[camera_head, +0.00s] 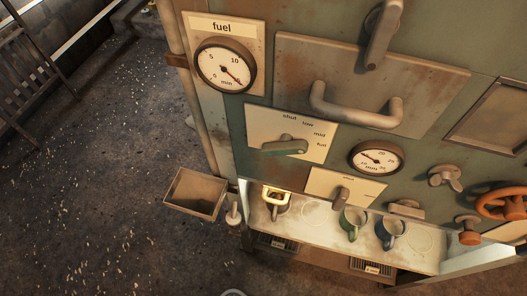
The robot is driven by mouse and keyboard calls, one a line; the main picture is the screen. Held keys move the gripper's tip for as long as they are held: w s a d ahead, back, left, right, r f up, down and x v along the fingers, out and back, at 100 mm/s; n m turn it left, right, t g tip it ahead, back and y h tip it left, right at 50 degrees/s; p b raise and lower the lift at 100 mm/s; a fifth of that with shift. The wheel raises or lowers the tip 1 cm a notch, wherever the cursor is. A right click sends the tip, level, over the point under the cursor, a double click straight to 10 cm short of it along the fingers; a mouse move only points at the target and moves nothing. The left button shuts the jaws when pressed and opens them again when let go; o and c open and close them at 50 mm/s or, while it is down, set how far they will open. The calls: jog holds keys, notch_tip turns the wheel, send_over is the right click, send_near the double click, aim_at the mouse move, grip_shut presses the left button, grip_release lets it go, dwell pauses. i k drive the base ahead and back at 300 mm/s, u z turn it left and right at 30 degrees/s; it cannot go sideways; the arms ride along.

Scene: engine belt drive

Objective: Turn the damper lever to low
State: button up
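A lever with a green handle (284,148) sits on a pale plate (262,124) on the machine front. The plate's words read shut, low, mid and full in an arc from the top to the right. I take this as the damper lever, though no word "damper" is readable. The handle lies nearly level, slightly lower at its left end. Its right end is nearest the word full, well below low; I cannot tell for sure which end points. My gripper is not in view, and nothing touches the lever.
A fuel gauge (225,66), a bar handle (356,107), a smaller gauge (376,158) and a second, smaller lever (341,195) surround it. Below, a shelf holds several mugs, one green (352,221). An orange handwheel (503,203) is at right. An open box (195,192) juts out left.

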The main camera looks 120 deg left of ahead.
aim_at(285, 146)
jog(key=u, duration=1.75)
jog(key=k, duration=0.75)
jog(key=u, duration=1.35)
